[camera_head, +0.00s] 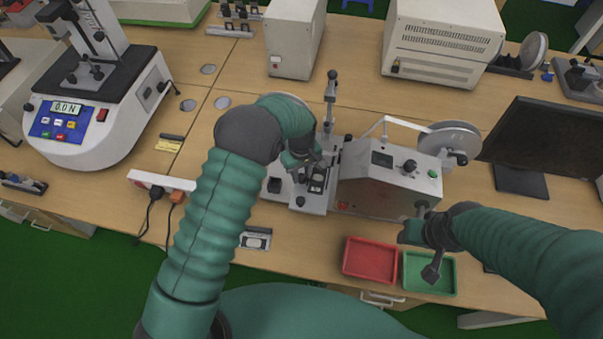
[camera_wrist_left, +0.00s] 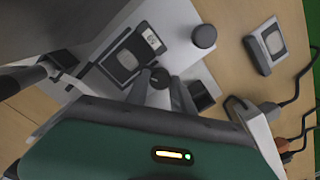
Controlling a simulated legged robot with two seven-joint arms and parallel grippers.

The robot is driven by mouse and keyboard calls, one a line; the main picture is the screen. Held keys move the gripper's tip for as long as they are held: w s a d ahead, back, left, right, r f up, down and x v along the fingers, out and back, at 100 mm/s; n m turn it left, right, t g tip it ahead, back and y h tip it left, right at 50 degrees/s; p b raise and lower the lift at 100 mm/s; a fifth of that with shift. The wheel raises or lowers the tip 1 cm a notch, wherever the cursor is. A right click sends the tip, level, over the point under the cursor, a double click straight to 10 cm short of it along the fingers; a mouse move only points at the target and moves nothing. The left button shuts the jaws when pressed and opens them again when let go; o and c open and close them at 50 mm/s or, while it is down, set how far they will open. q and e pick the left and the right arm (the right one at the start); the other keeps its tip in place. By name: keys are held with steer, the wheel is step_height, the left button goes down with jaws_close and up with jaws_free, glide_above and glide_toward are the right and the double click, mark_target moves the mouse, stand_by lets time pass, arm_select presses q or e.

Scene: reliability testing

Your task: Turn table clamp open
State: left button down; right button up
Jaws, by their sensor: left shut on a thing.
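The table clamp fixture (camera_head: 316,204) has a light base on the bench in the middle of the head view, left of a grey machine. A small black device with a grey window sits in it; it shows larger in the left wrist view (camera_wrist_left: 124,59). My left gripper (camera_head: 316,160) reaches over the fixture from the left. In the left wrist view its fingers (camera_wrist_left: 160,88) are shut on a dark round clamp knob (camera_wrist_left: 160,76), beside the device. The arm hides part of the clamp. My right gripper (camera_head: 431,272) hangs above the green tray, apart from the clamp; its jaw opening is unclear.
The grey machine (camera_head: 385,178) with a reel stands close right of the clamp. A red tray (camera_head: 370,260) and a green tray (camera_head: 445,287) lie at the front edge. A power strip (camera_head: 160,182) with cables and a loose device (camera_head: 256,239) lie left.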

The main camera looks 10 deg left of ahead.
mark_target(302, 176)
arm_select(q)
steer(key=n+p, duration=0.1)
steer(key=n, duration=0.5)
steer(key=shift+d+r, duration=0.1)
steer(key=n+p, duration=0.1)
steer(key=n, duration=0.5)
steer(key=shift+n, duration=0.3)
stand_by(0.3)
steer(key=c, duration=1.1)
jaws_free()
step_height(302, 176, up, 17)
steer(key=b, duration=0.1)
steer(key=shift+f, duration=0.2)
